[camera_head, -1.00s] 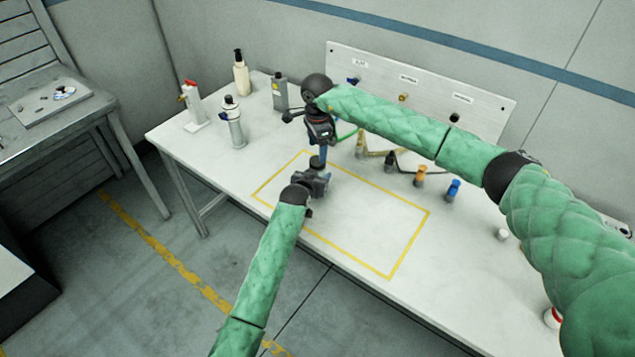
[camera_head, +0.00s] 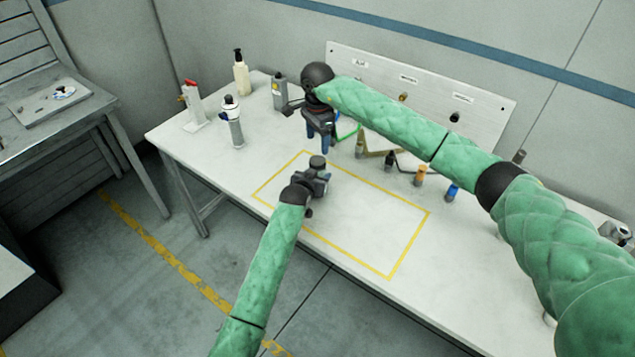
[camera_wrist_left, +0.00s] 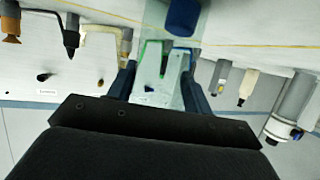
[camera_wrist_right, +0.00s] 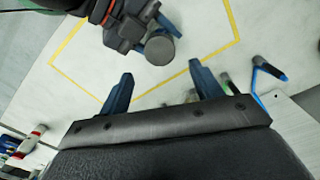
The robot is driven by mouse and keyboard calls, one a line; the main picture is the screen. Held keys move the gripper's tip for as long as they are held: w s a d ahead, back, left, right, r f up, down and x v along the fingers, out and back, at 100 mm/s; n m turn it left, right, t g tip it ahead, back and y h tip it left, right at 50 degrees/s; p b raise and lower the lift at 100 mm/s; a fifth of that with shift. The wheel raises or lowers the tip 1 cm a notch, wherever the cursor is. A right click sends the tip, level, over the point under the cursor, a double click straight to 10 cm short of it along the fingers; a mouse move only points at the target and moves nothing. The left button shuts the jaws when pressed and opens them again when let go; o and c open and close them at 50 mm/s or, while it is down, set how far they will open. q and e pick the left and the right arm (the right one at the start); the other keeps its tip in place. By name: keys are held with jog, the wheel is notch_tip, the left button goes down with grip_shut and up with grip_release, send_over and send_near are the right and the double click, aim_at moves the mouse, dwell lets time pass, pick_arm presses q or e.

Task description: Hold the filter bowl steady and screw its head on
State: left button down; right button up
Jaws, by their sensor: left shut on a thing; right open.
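My left gripper (camera_head: 314,183) is shut on the filter bowl, above the table inside the yellow outline. The bowl shows as a clear body (camera_wrist_left: 168,88) between the blue fingers in the left wrist view, with a blue part at its table-side end. A dark round top, apparently the head (camera_head: 317,162), stands above the left jaws; it shows as a grey disc (camera_wrist_right: 160,49) in the right wrist view. How tightly it sits on the bowl cannot be told. My right gripper (camera_head: 320,148) is open and empty, pointing down above and apart from that top.
A yellow outline (camera_head: 410,245) marks mostly clear tabletop. Behind it stand orange (camera_head: 420,174), blue (camera_head: 452,191) and black (camera_head: 390,160) capped pieces. A labelled panel (camera_head: 480,110) is at the back. A pump bottle (camera_head: 241,75), grey container (camera_head: 279,92), red-handled piece (camera_head: 194,107) and metal cylinder (camera_head: 233,125) stand at left.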

aim_at(317, 160)
jog(key=shift+f, duration=3.85)
jog(key=c, duration=1)
jog(key=o, duration=1.1)
jog(key=shift+r, duration=2.25)
jog(key=shift+r, duration=0.1)
jog(key=shift+c, duration=0.5)
